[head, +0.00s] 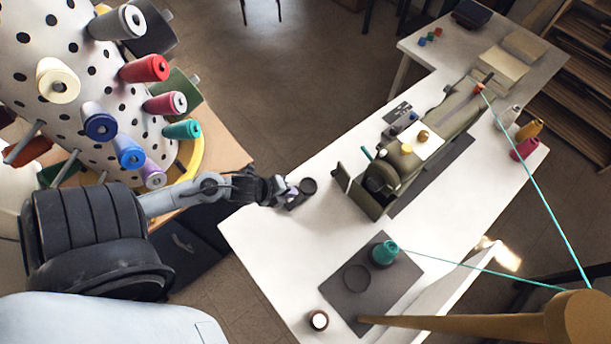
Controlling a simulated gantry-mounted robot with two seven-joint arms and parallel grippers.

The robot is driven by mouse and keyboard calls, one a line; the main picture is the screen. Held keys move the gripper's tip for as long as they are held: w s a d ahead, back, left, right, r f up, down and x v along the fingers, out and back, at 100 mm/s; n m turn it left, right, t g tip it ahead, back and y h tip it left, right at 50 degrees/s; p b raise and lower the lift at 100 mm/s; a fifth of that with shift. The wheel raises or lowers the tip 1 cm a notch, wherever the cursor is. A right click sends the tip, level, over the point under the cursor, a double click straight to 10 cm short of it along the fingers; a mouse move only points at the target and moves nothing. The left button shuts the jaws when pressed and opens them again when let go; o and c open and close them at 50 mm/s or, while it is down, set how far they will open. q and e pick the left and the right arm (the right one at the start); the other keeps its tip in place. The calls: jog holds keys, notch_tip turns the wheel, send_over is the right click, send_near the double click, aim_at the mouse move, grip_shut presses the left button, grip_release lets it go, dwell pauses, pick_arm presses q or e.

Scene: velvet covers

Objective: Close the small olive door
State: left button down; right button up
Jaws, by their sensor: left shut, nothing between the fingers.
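The small olive door (342,177) is a dark flat panel at the near left end of the olive sewing machine (409,151). It stands open, swung out to the left of the machine's end housing. My left gripper (303,190) is shut and empty over the white table, a short way left of the door and apart from it. A small dark round shape shows at its fingertips; I cannot tell whether it is part of the gripper. My right gripper is not in view.
The white table (290,245) is clear around my left gripper. A grey mat (345,290) holds a teal thread cone (384,252) with a thread running right. A dotted rack (60,60) of several spools stands at the left. A tan bar (470,323) crosses the bottom right.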

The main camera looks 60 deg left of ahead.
pick_arm(q)
jog(key=shift+n+t, duration=0.3)
jog(key=shift+t, duration=0.4)
jog(key=w+f, duration=0.1)
jog(key=w, duration=0.2)
jog(key=w+f+b, duration=0.1)
jog(key=w, duration=0.2)
jog(key=w+a+f, duration=0.1)
jog(key=w+f, duration=0.1)
jog(key=w, duration=0.1)
jog(key=shift+w+b, duration=0.3)
jog(key=shift+b, duration=0.05)
jog(key=shift+w+d, duration=0.15)
jog(key=shift+w, duration=0.8)
jog(key=shift+w+d, duration=0.1)
jog(key=shift+w, duration=0.85)
jog(key=shift+h, duration=0.3)
